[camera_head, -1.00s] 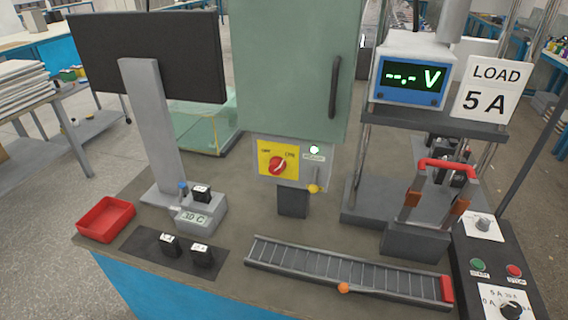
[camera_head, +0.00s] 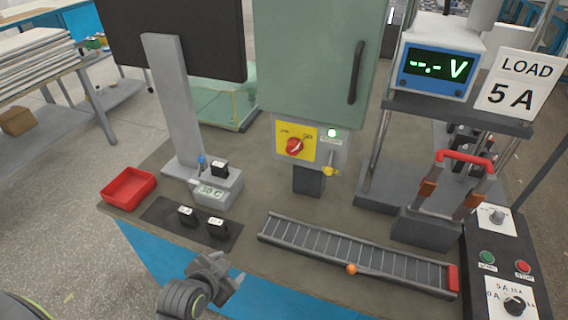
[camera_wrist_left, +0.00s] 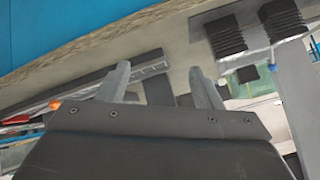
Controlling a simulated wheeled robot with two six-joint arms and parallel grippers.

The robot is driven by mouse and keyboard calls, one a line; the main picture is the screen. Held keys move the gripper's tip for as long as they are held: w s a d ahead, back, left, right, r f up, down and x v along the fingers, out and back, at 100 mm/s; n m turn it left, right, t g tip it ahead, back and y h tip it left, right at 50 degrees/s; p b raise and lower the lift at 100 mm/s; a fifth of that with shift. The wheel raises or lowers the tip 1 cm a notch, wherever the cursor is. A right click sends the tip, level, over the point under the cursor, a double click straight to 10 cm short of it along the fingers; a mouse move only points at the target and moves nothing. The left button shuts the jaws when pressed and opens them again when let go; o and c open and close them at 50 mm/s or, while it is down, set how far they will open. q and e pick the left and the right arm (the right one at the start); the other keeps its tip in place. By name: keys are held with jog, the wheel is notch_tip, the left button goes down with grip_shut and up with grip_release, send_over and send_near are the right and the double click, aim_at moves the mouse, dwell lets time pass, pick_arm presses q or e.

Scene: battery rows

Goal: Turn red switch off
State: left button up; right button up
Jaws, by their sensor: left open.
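The red rotary switch (camera_head: 294,147) sits on a yellow plate (camera_head: 310,145) on the grey box under the green cabinet (camera_head: 318,60). Its white pointer line is tilted toward the upper right; the plate's labels are too small to read surely. My left gripper (camera_head: 232,279) is at the lower front of the bench, well below and left of the switch, open and empty. In the left wrist view its two fingers (camera_wrist_left: 160,85) stand apart with nothing between them. My right gripper is not in view.
A small lever with a yellow knob (camera_head: 330,171) is right of the switch. A slotted rail (camera_head: 350,255) lies in front. A red tray (camera_head: 128,186) and a black mat (camera_head: 165,212) with small black blocks lie left. A voltmeter (camera_head: 437,68) stands right.

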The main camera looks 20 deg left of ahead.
pick_arm(q)
jog(key=w+d+r+m+t, duration=0.35)
jog(key=w+r, duration=0.25)
jog(key=w, duration=0.2)
jog(key=m+t, duration=0.3)
jog(key=t, duration=0.2)
send_near(292, 151)
jog(key=shift+h, duration=0.3)
jog(key=w+p, duration=0.1)
jog(key=w, duration=0.8)
jog(key=shift+w+a+f, duration=0.1)
jog(key=shift+w, duration=0.25)
jog(key=c, duration=1)
